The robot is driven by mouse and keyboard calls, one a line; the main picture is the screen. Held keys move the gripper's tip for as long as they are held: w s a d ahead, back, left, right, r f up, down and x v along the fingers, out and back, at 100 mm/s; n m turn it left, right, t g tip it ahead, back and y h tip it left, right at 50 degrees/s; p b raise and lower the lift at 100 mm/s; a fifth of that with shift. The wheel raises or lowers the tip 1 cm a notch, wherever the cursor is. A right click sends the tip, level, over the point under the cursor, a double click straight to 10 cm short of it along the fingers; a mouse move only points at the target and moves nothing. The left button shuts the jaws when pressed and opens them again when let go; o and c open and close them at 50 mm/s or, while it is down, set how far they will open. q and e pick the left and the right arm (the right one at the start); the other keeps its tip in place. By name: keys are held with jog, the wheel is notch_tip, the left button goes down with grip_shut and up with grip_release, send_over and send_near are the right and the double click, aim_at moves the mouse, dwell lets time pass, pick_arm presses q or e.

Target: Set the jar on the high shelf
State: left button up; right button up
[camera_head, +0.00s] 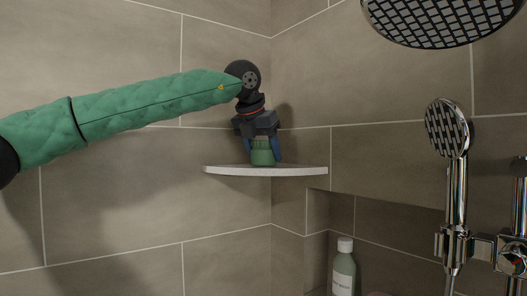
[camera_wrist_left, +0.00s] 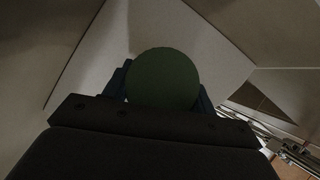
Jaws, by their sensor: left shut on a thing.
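A green jar (camera_head: 263,153) is at the corner shelf (camera_head: 230,171), a pale speckled ledge high in the corner of the tiled walls. My left gripper (camera_head: 263,150) reaches down from above, its blue fingers on both sides of the jar, shut on it. The jar is upright and its base appears at the shelf's top surface; I cannot tell whether it rests there or hangs just above. In the left wrist view the jar's round dark green top (camera_wrist_left: 163,78) sits between the fingers. My right gripper is not in view.
A shower head (camera_head: 440,18) hangs at the top right. A chrome hand shower (camera_head: 448,128) with its rail and valve stands at the right. A pale green bottle (camera_head: 344,270) stands in the recessed niche (camera_head: 385,215) below the shelf. The shelf's left part is clear.

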pick_arm(q)
jog(key=o, duration=0.7)
jog(key=shift+f, duration=0.1)
jog(key=shift+c, duration=0.2)
jog(key=o, duration=0.4)
jog(key=shift+w+a, duration=0.1)
jog(key=shift+a, duration=0.05)
jog(key=shift+o, duration=0.2)
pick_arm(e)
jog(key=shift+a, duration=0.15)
pick_arm(q)
jog(key=shift+r+p, duration=0.25)
jog(key=shift+p, duration=0.05)
jog(key=b+v, duration=0.2)
jog(key=v, duration=0.1)
jog(key=shift+a, duration=0.1)
jog(key=b+v, duration=0.3)
jog(key=v, duration=0.6)
jog(key=shift+b, duration=0.35)
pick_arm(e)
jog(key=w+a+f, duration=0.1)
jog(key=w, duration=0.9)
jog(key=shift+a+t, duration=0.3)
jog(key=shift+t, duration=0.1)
